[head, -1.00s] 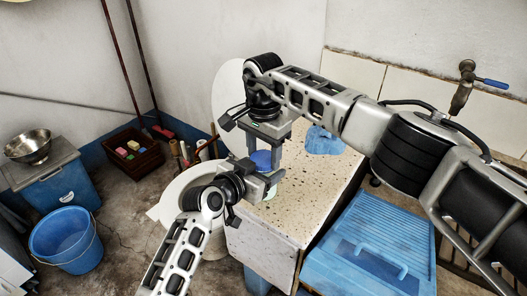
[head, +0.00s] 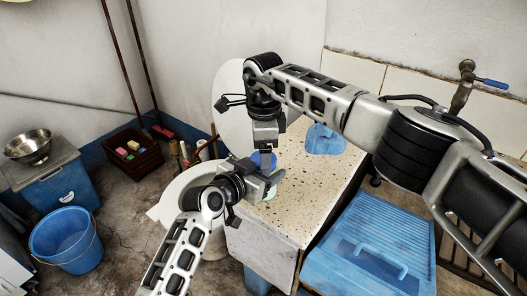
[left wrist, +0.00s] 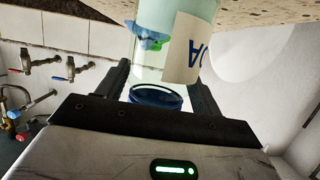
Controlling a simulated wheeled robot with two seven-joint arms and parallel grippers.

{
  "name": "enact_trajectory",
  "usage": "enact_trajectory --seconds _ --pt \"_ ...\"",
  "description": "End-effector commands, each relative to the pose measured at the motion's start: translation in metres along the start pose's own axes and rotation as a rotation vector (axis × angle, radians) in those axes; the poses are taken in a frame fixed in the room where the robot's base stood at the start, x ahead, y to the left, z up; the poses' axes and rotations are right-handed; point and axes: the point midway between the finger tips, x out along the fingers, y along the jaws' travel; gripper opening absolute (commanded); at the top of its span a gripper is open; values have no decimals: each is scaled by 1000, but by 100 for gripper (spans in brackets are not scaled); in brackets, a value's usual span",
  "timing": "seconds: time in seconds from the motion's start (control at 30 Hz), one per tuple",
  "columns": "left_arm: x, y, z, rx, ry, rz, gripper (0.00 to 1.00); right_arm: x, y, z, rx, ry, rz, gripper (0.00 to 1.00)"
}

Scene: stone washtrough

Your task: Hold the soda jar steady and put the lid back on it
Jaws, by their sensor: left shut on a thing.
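The soda jar (left wrist: 150,68) is clear, with pale contents and a white label, and appears upside down in the left wrist view. My left gripper (head: 266,181) is shut around the jar, which is mostly hidden behind it in the head view. The blue lid (head: 262,161) is at the jar's mouth, just above my left gripper; its blue rim also shows in the left wrist view (left wrist: 155,97). Whether it is seated is unclear. My right gripper (head: 264,146) points down over the lid, turned so that its fingers line up in depth; their gap is hidden.
The jar is at the left end of the speckled stone counter (head: 300,195). A blue item (head: 323,140) lies farther back on it. A white round basin (head: 178,192) stands beside the counter. The counter's middle is clear.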

Motion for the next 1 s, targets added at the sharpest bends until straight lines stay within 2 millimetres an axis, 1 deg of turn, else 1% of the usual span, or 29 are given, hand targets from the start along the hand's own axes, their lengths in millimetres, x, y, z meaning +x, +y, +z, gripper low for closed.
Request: enact_trajectory --seconds 0.07,0.17,0.27,0.4,0.5,0.73,0.77,0.8,0.87,1.0 --pt "0 0 1 -1 -2 0 3 2 1 0 -2 1 5 75" --pt "0 0 1 -1 -2 0 3 -2 1 0 -2 1 4 75" --pt "0 0 1 -1 -2 0 2 -13 1 0 -2 2 3 75" --pt "0 0 1 -1 -2 0 2 -34 0 0 -3 2 1 75" --pt "0 0 1 -1 -2 0 2 -42 1 0 -2 1 3 75" --pt "0 0 1 -1 -2 0 2 -43 1 0 -2 1 4 75" --pt "0 0 1 -1 -2 0 2 -43 1 0 -2 1 3 67" --pt "0 0 1 -1 -2 0 2 -45 1 0 -4 0 3 63" --pt "0 0 1 -1 -2 0 2 -51 1 1 -14 0 2 63" --pt "0 0 1 0 -2 0 2 -71 0 1 -48 -2 2 63"
